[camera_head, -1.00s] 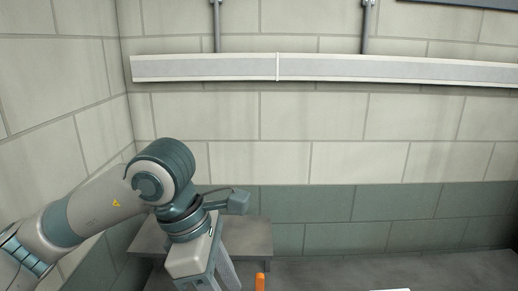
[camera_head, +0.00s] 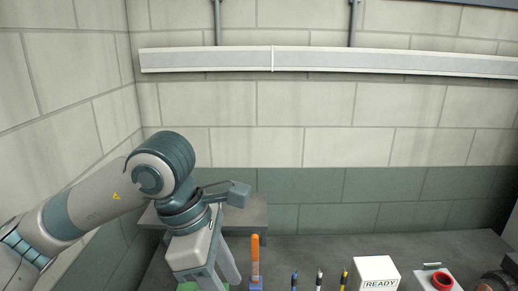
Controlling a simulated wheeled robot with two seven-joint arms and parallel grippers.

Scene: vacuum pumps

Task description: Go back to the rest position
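My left gripper (camera_head: 222,278) hangs from my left arm at the lower left, with its fingers pointing down. The two fingers stand apart with a gap between them, and I see nothing held. It is above the bench, left of an upright orange-handled tool (camera_head: 255,258). The lowest part of the fingers is near the picture's bottom edge. My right gripper is not in view.
The grey bench (camera_head: 440,247) runs along the wall. Several upright tools, a white READY box (camera_head: 376,272), a white block with a red ring (camera_head: 441,281) and a dark round part (camera_head: 497,281) line its front. A grey ledge (camera_head: 250,212) stands behind my gripper.

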